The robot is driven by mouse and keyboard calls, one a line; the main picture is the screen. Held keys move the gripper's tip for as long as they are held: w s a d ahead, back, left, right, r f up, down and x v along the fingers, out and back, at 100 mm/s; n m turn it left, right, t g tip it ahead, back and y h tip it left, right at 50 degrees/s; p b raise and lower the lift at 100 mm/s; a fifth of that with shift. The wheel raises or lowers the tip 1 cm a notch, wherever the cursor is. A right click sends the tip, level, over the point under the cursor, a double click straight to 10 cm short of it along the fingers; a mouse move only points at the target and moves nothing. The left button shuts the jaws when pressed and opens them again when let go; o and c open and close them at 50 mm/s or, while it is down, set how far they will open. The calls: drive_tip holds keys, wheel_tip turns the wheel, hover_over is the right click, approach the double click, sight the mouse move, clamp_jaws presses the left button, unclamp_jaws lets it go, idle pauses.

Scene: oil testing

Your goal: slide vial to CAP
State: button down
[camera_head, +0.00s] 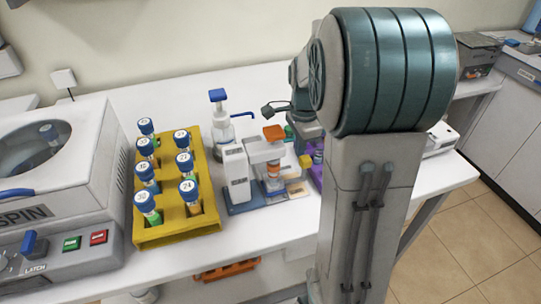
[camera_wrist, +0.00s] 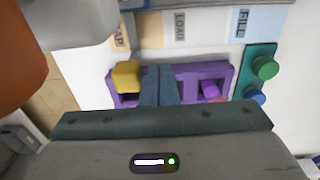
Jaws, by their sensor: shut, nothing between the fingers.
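In the head view a small vial with orange-brown contents (camera_head: 273,172) appears to stand under the orange-topped head (camera_head: 273,133) of the white station (camera_head: 237,172); its lower part is hard to make out. In the wrist view the station's strip carries the labels CAP (camera_wrist: 118,36), LOAD (camera_wrist: 180,26) and FILL (camera_wrist: 243,22), from left to right. My gripper (camera_wrist: 158,72) is shut and empty, with its fingers over the purple holder (camera_wrist: 218,72). A yellow block (camera_wrist: 126,76) is just left of the fingers. My arm hides much of this area in the head view.
A yellow rack (camera_head: 172,236) with several blue-capped vials stands left of the station. The SPIN machine (camera_head: 60,170) is farther left. A pump bottle (camera_head: 222,125) stands behind. A green panel (camera_wrist: 258,70) with green and blue knobs is right of the purple holder. Front-centre table is clear.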

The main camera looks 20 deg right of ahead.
wheel_tip(320, 180, up, 7)
drive_tip(key=p, duration=0.6)
drive_tip(key=shift+r, duration=0.2)
idle(0.5)
